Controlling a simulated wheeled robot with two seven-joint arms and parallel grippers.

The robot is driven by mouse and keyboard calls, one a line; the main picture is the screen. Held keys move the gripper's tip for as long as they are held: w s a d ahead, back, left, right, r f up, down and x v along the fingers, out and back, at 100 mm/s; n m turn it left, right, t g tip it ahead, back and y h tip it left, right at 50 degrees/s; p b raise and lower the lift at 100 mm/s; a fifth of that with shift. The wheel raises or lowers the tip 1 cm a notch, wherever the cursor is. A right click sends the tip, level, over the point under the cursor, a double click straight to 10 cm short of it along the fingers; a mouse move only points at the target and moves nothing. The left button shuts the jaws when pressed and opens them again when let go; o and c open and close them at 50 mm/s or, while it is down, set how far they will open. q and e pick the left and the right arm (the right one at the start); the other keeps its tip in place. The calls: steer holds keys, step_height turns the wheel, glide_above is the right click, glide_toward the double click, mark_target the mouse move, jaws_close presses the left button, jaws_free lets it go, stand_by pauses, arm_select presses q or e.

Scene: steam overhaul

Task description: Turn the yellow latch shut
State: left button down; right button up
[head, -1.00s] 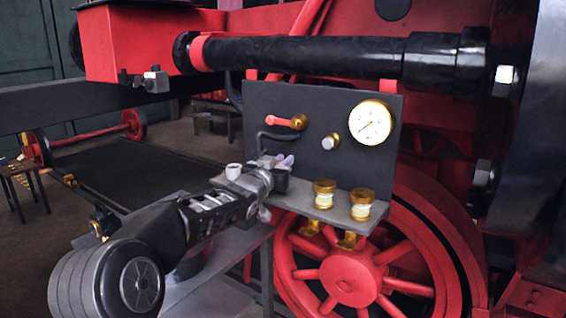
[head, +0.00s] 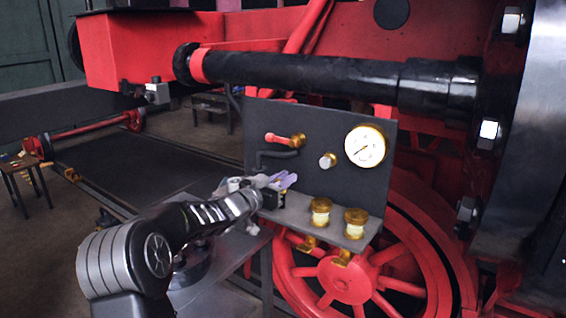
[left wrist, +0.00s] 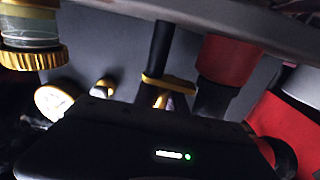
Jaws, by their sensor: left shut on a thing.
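In the left wrist view, a yellow bar (left wrist: 168,83), which I take for the yellow latch, lies just beyond my gripper body, beside a dark rod. In the head view my left gripper (head: 280,182) reaches the lower left of the dark panel (head: 315,128), just above its shelf. Pale purple tips show at its end. It is shut, apparently on the latch; the grip itself is hidden in both views, and so is how far the latch is turned. My right gripper is not in view.
The panel carries a red-handled valve (head: 298,140), a small knob (head: 327,160) and a round gauge (head: 366,146). Two brass-capped cups (head: 320,210) (head: 355,222) stand on the shelf (head: 300,216), right of my gripper. A red wheel (head: 345,282) stands below, and a black pipe (head: 320,72) runs above.

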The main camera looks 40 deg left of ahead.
arm_select(q)
steer(key=shift+d+r+m+h, duration=0.15)
steer(key=shift+m+h, duration=0.45)
steer(key=shift+h, duration=0.3)
steer(key=c, duration=1.7)
jaws_free()
steer(key=shift+o, duration=0.3)
steer(key=s+b, duration=0.1)
steer(key=s, duration=0.3)
steer(key=s+a+b, duration=0.1)
steer(key=s, duration=0.1)
steer(key=shift+s+f+b, duration=0.2)
steer(key=shift+s+b, duration=0.15)
steer(key=shift+s, duration=0.05)
steer(key=shift+s+a+r, duration=0.1)
steer(key=shift+s, duration=0.35)
steer(key=shift+s, duration=0.1)
